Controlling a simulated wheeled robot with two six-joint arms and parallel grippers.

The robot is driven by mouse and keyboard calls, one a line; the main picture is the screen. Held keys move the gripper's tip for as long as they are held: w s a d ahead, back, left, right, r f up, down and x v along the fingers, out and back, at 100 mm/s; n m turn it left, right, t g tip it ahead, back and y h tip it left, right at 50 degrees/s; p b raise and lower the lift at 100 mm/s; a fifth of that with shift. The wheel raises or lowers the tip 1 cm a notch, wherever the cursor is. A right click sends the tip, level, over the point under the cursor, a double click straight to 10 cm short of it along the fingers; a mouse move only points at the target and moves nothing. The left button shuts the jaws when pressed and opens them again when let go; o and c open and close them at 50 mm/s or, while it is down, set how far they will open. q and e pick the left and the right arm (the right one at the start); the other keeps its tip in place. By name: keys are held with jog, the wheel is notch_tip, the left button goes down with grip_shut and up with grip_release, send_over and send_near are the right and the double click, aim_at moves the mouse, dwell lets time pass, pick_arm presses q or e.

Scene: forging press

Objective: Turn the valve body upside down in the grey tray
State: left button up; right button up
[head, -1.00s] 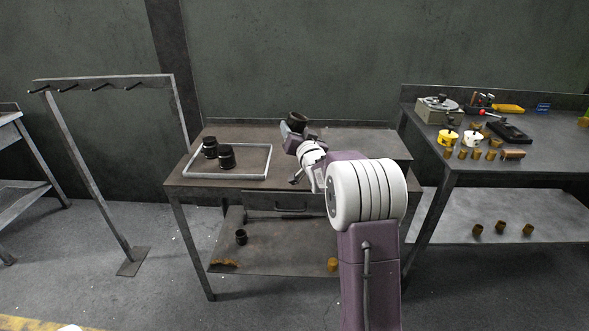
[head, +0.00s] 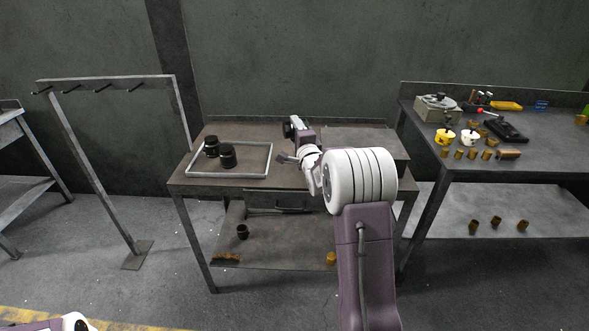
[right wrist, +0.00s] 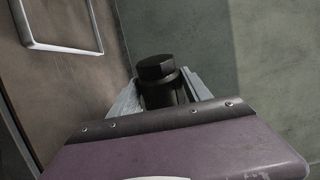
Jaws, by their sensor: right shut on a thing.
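My right gripper (head: 291,128) is raised above the back of the worktable, to the right of the grey tray. My left gripper is out of view.
A bench with tools and brass pieces (head: 473,153) stands right. A rack (head: 75,125) stands left.

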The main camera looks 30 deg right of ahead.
jog(key=m, duration=0.1)
jog(key=m+p, duration=0.1)
jog(key=m, duration=0.1)
jog(key=shift+r, duration=0.25)
jog(key=shift+m+p, duration=0.5)
jog(key=shift+m, duration=0.6)
jog(key=m, duration=0.3)
jog(key=shift+f+m+p, duration=0.15)
jog(key=shift+m+p, duration=0.15)
jog(key=shift+m, duration=0.1)
jog(key=shift+f, duration=0.1)
jog(key=n+b, duration=0.3)
jog(key=n, duration=0.3)
jog(key=shift+f, duration=0.2)
jog(key=shift+r+n+b, duration=0.1)
jog(key=shift+n+b, duration=0.25)
jog(key=shift+n, duration=0.75)
jog(key=shift+r+n, duration=0.2)
jog(key=shift+n, duration=0.3)
